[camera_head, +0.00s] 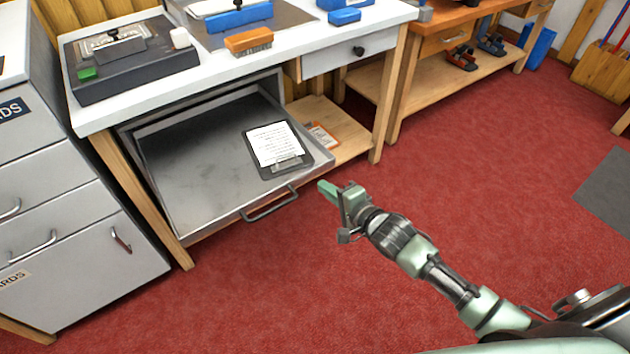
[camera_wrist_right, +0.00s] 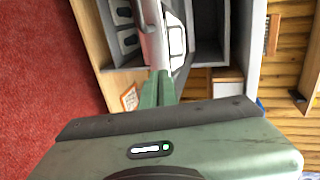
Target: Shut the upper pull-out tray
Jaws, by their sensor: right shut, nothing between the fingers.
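The upper pull-out tray (camera_head: 185,185) is a grey metal tray standing well out from under the white bench top. A clipboard with a white sheet (camera_head: 277,150) lies on its right part. A bar handle (camera_head: 270,204) is on its front edge. My right gripper (camera_head: 325,188) is shut and empty, just to the right of the tray's front right corner and handle. In the right wrist view the shut fingers (camera_wrist_right: 158,88) point toward the handle bar (camera_wrist_right: 150,30), which passes close to their tips; I cannot tell whether they touch. My left gripper is not in view.
A grey drawer cabinet (camera_head: 70,220) stands left of the bench. The white bench top (camera_head: 205,68) carries a dark device (camera_head: 130,60) and an orange brush (camera_head: 248,41). A small drawer (camera_head: 335,56) is at right. A wooden leg (camera_head: 390,95) stands behind my gripper. Red floor (camera_head: 250,300) is free in front.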

